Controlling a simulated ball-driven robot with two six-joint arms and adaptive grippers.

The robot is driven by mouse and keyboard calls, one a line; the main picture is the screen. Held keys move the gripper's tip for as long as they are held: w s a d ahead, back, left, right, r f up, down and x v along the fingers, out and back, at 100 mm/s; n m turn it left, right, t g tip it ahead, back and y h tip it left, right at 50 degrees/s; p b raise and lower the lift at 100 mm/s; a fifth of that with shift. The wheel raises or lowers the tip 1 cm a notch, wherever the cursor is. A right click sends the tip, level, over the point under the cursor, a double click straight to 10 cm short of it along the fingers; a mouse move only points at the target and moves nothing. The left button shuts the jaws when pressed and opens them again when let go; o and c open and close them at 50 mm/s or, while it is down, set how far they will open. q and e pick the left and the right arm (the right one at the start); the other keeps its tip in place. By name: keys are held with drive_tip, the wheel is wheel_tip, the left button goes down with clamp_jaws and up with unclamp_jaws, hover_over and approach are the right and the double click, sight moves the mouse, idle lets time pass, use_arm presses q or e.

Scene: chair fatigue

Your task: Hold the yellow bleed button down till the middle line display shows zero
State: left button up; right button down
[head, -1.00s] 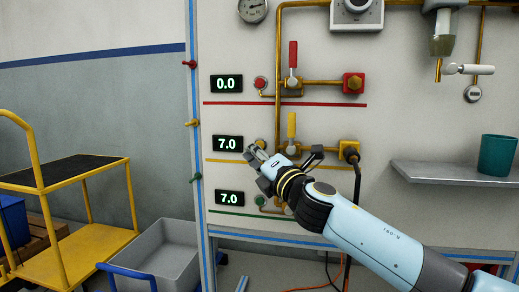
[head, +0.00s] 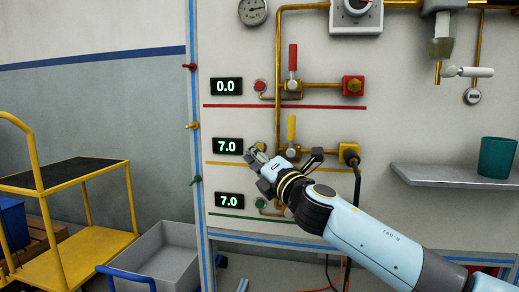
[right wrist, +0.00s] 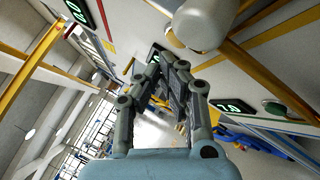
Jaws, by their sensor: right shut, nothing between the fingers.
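The middle line display (head: 228,146) reads 7.0 on the panel, above a yellow stripe. The yellow bleed button (head: 261,146) is just right of it, partly hidden behind my right gripper. My right gripper (head: 254,153) is shut and empty, with its fingertips in front of the panel at the button's lower left. I cannot tell whether they touch the button. In the right wrist view the shut fingers (right wrist: 172,55) point toward the panel, and the yellow button cannot be made out there. My left gripper is not in view.
The top display (head: 226,86) reads 0.0, beside a red button (head: 260,86). The bottom display (head: 229,201) reads 7.0, beside a green button (head: 260,203). A yellow valve handle (head: 291,128) stands right of the gripper. A shelf (head: 455,177) holds a green cup (head: 497,157).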

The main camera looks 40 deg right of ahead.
drive_tip(key=shift+w, duration=0.1)
idle(0.4)
drive_tip(key=shift+w+d, duration=0.2)
drive_tip(key=shift+d, duration=0.1)
idle(0.4)
drive_tip(key=shift+w+d, duration=0.25)
drive_tip(key=shift+d, duration=0.05)
drive_tip(key=shift+s, duration=0.1)
idle(4.5)
drive_tip(key=shift+s+a, duration=0.45)
drive_tip(key=shift+a, duration=0.15)
